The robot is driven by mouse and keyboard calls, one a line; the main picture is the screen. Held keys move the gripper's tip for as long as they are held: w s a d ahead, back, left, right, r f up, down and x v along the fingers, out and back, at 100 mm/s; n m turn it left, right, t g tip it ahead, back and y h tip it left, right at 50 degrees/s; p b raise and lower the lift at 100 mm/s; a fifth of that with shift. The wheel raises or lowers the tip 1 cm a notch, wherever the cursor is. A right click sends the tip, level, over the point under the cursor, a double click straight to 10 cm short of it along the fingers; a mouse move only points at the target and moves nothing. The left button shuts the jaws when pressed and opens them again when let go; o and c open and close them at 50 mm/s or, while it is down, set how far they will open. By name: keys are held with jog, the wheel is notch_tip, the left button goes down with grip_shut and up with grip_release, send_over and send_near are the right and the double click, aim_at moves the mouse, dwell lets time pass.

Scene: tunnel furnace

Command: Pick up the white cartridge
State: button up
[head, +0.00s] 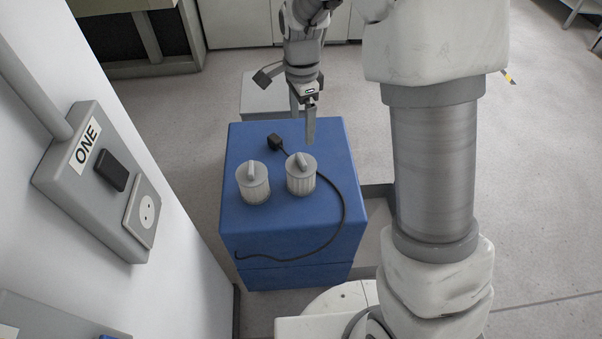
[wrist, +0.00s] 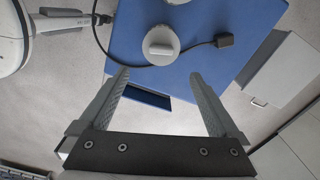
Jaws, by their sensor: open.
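Two white ribbed cartridges with grey lids and raised grip bars stand upright on a blue box (head: 340,215): a left cartridge (head: 253,183) and a right cartridge (head: 301,176). My gripper (head: 304,118) is open and empty, fingers pointing down, near the far right part of the box top in the head view. It is apart from both cartridges. In the wrist view one cartridge (wrist: 160,46), seemingly the right one, lies just beyond the gap between the fingertips. The other is cut off at the top edge.
A black cable (head: 343,205) with a plug (head: 275,141) curves around the cartridges on the box. A wall with a grey switch and socket panel (head: 105,180) stands at the left. A grey cabinet (head: 262,97) stands behind the box. Open floor lies to the right.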

aim_at(301, 158)
notch_tip(301, 158, down, 13)
jog(key=b, duration=0.3)
jog(key=shift+w+r, duration=0.15)
jog(key=shift+r, duration=0.05)
jog(key=shift+c, duration=0.3)
jog(key=shift+r, duration=0.1)
grip_shut()
